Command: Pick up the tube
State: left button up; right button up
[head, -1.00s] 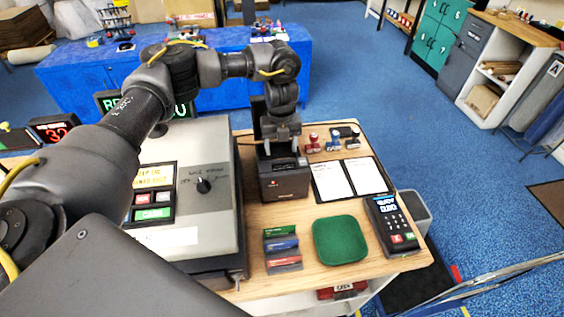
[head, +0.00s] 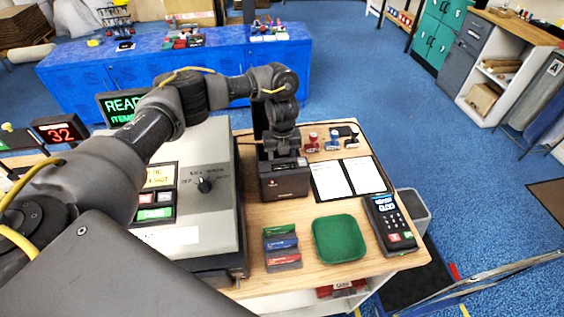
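No tube can be made out for certain on the counter. A pale tube-like roll (head: 32,54) lies on the floor at the far left, well away from my arm. My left arm reaches in from the left across the grey machine, and its gripper (head: 284,150) points down at the back of the small black box (head: 286,180). Its fingertips are hidden or too dark to tell apart, so I cannot see whether it is open or holds anything. My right gripper is not in view.
The wooden counter (head: 283,217) holds the grey machine (head: 212,165), a green tray (head: 339,238), stacked coloured cards (head: 282,247), a keypad terminal (head: 390,224), an open white-paged folder (head: 349,178) and stamps (head: 312,142).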

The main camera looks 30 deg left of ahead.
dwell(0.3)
pick_arm(q)
jog(key=shift+w+r, duration=0.1)
jog(key=shift+r, duration=0.45)
notch_tip(320, 180, up, 2)
jog(key=shift+r+b, duration=0.1)
jog(key=shift+b, duration=0.45)
jog(key=s+d+r+b, duration=0.2)
jog(key=d+r+b, duration=0.2)
jog(key=d+r, duration=0.5)
jog(key=d, duration=0.5)
jog(key=shift+r, duration=0.35)
jog(key=o, duration=0.3)
jog(key=shift+c, duration=0.2)
